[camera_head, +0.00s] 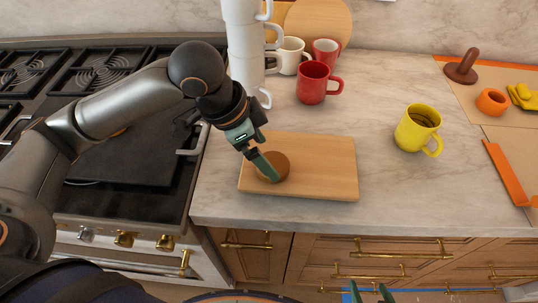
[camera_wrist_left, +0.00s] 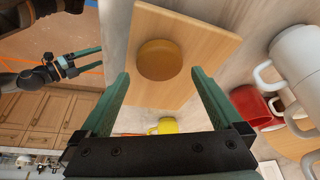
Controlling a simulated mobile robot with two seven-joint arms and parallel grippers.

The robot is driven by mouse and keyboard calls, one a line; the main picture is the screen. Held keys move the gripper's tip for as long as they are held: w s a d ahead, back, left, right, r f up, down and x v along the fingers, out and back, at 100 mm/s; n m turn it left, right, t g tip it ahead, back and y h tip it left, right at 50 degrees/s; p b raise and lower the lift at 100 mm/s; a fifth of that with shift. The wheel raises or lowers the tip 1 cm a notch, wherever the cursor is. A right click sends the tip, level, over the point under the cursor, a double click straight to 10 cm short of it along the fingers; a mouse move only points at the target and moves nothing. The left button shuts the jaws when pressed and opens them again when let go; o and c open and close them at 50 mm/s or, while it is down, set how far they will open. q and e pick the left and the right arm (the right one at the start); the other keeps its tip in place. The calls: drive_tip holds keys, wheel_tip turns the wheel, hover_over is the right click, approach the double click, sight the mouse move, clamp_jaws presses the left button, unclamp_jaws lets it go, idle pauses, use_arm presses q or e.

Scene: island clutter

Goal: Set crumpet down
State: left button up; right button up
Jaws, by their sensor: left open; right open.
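The crumpet (camera_head: 282,163), a flat brown round, lies on the wooden board (camera_head: 330,178), left of its middle. In the left wrist view the crumpet (camera_wrist_left: 160,60) lies on the board (camera_wrist_left: 210,35) beyond and between my fingertips. My left gripper (camera_head: 270,172) is just over the crumpet and hides part of it in the head view. In the wrist view its green fingers (camera_wrist_left: 160,75) are spread wide, with a gap on each side of the crumpet. My right gripper (camera_head: 370,292) is open and empty at the bottom edge, below the counter front; it also shows in the wrist view (camera_wrist_left: 85,60).
A yellow mug (camera_head: 412,130) stands right of the board. A red mug (camera_head: 313,85), a smaller red mug, a cream mug and a stack of white mugs (camera_head: 246,65) stand behind it. The stove (camera_head: 110,150) is at left. Marble between board and yellow mug is clear.

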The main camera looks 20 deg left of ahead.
use_arm(q)
drive_tip(key=p+v, duration=0.1)
drive_tip(key=v, duration=0.7)
drive_tip(key=shift+r, duration=0.35)
drive_tip(key=shift+s+a, duration=0.1)
